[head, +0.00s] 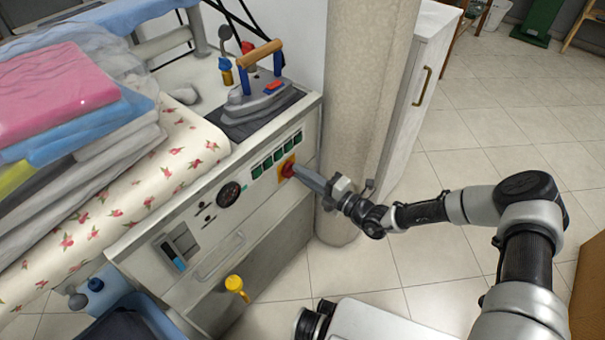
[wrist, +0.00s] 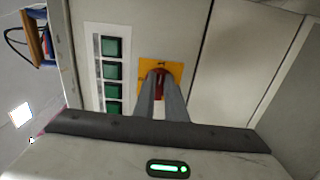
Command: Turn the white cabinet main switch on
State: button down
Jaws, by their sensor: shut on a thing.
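The main switch is a red rotary knob on a yellow plate (head: 287,166) on the front panel of the white cabinet (head: 190,254). In the wrist view the yellow plate (wrist: 175,68) is in the middle, and the red knob (wrist: 158,79) shows between my fingers. My gripper (head: 296,171) reaches in from the right and is shut on the red knob. In the wrist view my gripper's fingers (wrist: 159,88) cover much of the knob, so which way it points cannot be told.
Green buttons (wrist: 112,72) sit beside the switch. An iron (head: 260,98) stands on the cabinet top, with folded clothes (head: 60,95) at the left. A round column (head: 358,100) stands close behind my gripper. A yellow tap (head: 236,284) juts out below.

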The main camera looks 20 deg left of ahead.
jog(key=c, duration=1.8)
grip_release()
jog(key=p+v, duration=0.3)
jog(key=v, duration=1.4)
jog(key=shift+d, duration=0.25)
jog(key=shift+s+r, duration=0.1)
